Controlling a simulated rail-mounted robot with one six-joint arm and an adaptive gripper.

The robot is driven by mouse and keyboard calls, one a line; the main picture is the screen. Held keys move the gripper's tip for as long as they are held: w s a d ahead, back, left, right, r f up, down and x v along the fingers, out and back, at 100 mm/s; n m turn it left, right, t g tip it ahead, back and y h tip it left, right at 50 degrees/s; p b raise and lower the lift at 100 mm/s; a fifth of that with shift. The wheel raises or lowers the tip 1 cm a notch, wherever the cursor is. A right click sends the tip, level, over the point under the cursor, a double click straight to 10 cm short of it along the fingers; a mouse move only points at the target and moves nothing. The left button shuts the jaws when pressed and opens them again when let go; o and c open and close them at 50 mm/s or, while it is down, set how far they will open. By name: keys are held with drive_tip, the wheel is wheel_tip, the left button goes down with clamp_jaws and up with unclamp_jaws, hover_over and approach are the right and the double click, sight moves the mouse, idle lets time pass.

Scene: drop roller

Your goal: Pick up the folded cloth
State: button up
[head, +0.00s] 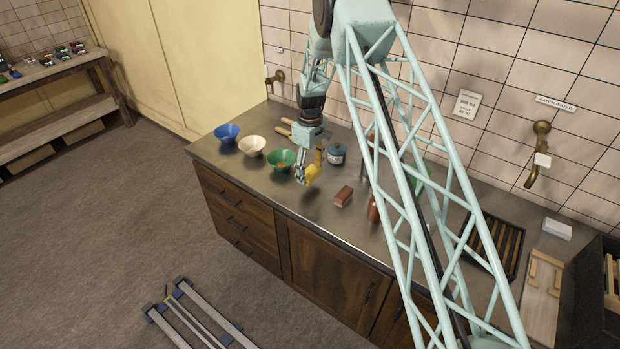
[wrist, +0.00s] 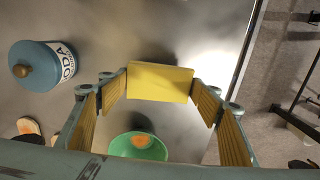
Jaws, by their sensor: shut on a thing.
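The folded cloth (wrist: 160,82) is a flat, yellow, block-like piece held between the finger pads in the wrist view. It also shows as a yellow patch at the end of my arm in the head view (head: 313,173). My gripper (wrist: 160,95) is shut on it, with one finger at each end. In the head view my gripper (head: 306,172) is over the counter, just right of the green bowl (head: 280,160). The cloth appears to be above the steel top, though the gap is hard to judge.
A blue bowl (head: 227,132) and a cream bowl (head: 252,146) stand left of the green one. A blue soda jar (head: 337,155) is behind my gripper. A brown block (head: 344,196) lies to the right on the steel counter (head: 315,210), whose front edge is close.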

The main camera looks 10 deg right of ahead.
sight(310, 172)
drive_tip(key=shift+r+b, duration=0.3)
drive_tip(key=shift+r, duration=2.05)
drive_tip(key=shift+o, duration=1.1)
drive_tip(key=shift+c, duration=0.9)
